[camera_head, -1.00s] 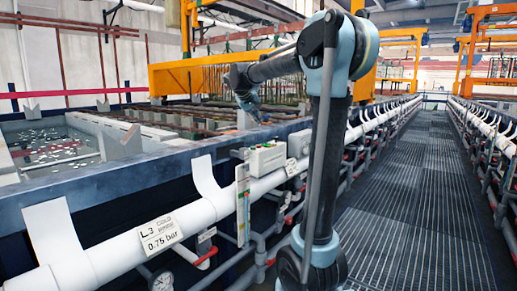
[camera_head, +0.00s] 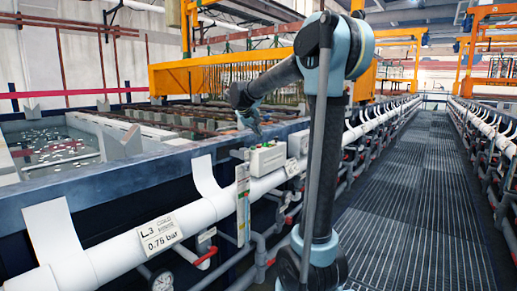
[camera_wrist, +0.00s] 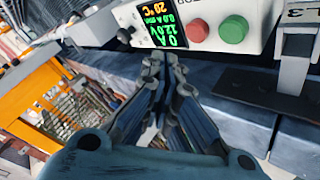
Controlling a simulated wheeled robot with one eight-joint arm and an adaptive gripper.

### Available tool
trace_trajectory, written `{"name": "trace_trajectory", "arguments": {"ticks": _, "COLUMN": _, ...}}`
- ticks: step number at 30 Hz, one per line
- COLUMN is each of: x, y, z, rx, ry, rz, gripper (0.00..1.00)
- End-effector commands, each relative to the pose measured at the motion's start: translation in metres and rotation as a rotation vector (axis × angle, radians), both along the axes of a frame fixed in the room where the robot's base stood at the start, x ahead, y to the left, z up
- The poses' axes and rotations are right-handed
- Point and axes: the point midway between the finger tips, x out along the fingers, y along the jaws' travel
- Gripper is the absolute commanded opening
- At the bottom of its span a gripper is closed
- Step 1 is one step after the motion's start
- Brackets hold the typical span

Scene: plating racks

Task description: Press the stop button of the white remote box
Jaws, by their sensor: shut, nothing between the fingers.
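The white remote box (camera_head: 267,158) sits on the white pipe beside the tank edge in the head view. In the wrist view the box (camera_wrist: 270,10) is upside down along the top, with a lit display (camera_wrist: 158,25), a red button (camera_wrist: 198,30) and a green button (camera_wrist: 233,28). The red button lies between the display and the green one. My gripper (camera_head: 257,134) is just above the box in the head view. In the wrist view my gripper (camera_wrist: 165,62) is shut and empty, its tips near the display's edge. I cannot tell whether they touch the box.
A blue-rimmed tank (camera_head: 100,192) runs along the left. The white pipe (camera_head: 105,258) carries pale upright plates and a pressure label (camera_head: 160,234). A dark knob (camera_wrist: 124,35) is beside the display. The grated walkway (camera_head: 415,200) on the right is clear.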

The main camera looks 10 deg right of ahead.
Motion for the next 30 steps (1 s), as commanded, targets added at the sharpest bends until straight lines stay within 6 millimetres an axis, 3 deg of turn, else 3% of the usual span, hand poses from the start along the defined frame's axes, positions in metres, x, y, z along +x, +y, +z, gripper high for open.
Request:
{"name": "trace_trajectory", "arguments": {"ticks": 9, "x": 0.0, "y": 0.0, "z": -0.024, "rx": 0.0, "ry": 0.0, "rz": 0.0, "gripper": 0.0}}
{"name": "trace_trajectory", "arguments": {"ticks": 30, "x": 0.0, "y": 0.0, "z": -0.027, "rx": 0.0, "ry": 0.0, "rz": 0.0, "gripper": 0.0}}
